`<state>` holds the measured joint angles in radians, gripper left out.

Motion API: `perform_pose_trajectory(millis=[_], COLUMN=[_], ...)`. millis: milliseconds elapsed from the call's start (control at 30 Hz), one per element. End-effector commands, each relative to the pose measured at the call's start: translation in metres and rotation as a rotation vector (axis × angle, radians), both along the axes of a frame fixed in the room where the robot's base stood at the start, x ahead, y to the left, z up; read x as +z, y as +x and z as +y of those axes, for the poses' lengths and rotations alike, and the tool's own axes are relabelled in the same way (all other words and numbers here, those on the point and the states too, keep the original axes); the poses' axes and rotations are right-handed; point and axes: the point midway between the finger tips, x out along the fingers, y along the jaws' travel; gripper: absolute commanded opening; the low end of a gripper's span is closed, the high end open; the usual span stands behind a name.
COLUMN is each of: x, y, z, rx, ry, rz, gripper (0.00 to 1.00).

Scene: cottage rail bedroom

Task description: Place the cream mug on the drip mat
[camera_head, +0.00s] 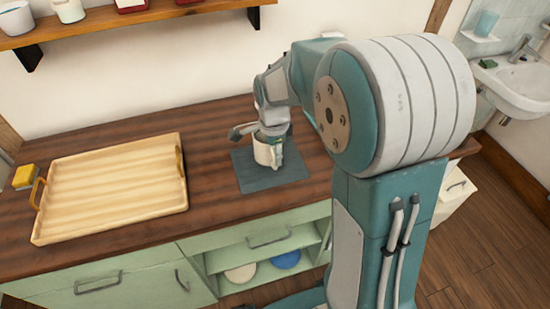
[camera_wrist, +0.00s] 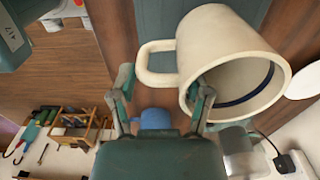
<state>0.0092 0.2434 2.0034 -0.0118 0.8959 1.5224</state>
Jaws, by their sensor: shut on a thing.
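The cream mug (camera_head: 264,153) is over the dark blue-grey drip mat (camera_head: 262,183) on the wooden counter. It looks upright and very near the mat; I cannot tell whether its base touches. My gripper (camera_head: 271,132) is at the mug and shut on it. In the wrist view the mug (camera_wrist: 228,42) is large, its handle to the left and its open mouth facing lower right. One finger of my gripper (camera_wrist: 162,92) overlaps the mug's rim and the other is beside the handle. The exact contact is partly hidden.
A wooden tray (camera_head: 110,190) with handles fills the counter's left side, with a yellow sponge (camera_head: 24,177) beside it. A wall shelf (camera_head: 120,22) with containers is above. Bare counter (camera_head: 213,165) lies between tray and mat. A sink (camera_head: 520,85) is at far right.

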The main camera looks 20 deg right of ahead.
Motion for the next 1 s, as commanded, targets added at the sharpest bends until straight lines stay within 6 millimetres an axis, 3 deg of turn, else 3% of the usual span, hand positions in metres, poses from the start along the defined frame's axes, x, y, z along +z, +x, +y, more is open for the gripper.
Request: perform_pose_trajectory(millis=[167, 533, 567, 600, 633, 1000], x=[-0.024, -0.027, -0.027, -0.027, -0.027, -0.027], y=[-0.001, -0.001, -0.001, -0.001, -0.001, -0.001], z=[-0.002, -0.002, -0.002, -0.002, -0.002, -0.002], rx=[-0.002, -0.002, -0.001, -0.001, -0.002, -0.001], ry=[0.0, 0.0, 0.0, 0.0, 0.0, 0.0], rz=[0.003, 0.002, 0.002, 0.002, 0.002, 0.002], gripper=[0.02, 0.02, 0.76, 0.94, 0.98, 0.98])
